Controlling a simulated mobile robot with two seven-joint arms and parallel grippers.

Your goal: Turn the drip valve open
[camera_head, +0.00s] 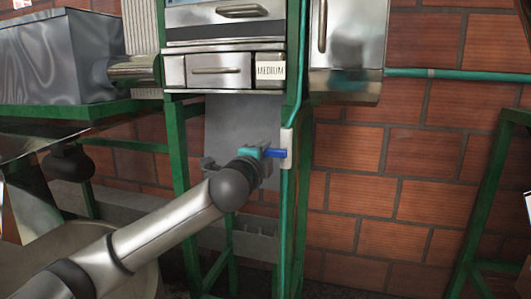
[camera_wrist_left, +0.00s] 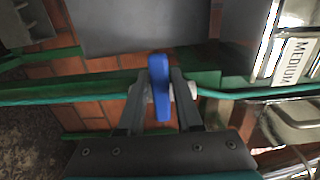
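The drip valve has a blue handle (camera_head: 277,153) that sticks out sideways, across a vertical green pipe (camera_head: 284,215). A pale plate (camera_head: 287,148) sits behind the handle. My left gripper (camera_head: 264,154) is at the handle, coming from the left. In the left wrist view, the blue handle (camera_wrist_left: 160,88) lies between the two dark fingers (camera_wrist_left: 161,95). The fingertips are close against both its sides and look closed on it. Part of the valve body is hidden behind the fingers and handle. My right gripper is in neither view.
A metal cabinet with a drawer marked MEDIUM (camera_head: 269,71) stands above on a green frame (camera_head: 175,165). A metal box (camera_head: 347,45) hangs at the upper right. A brick wall (camera_head: 385,190) lies behind, with open space to the right of the valve.

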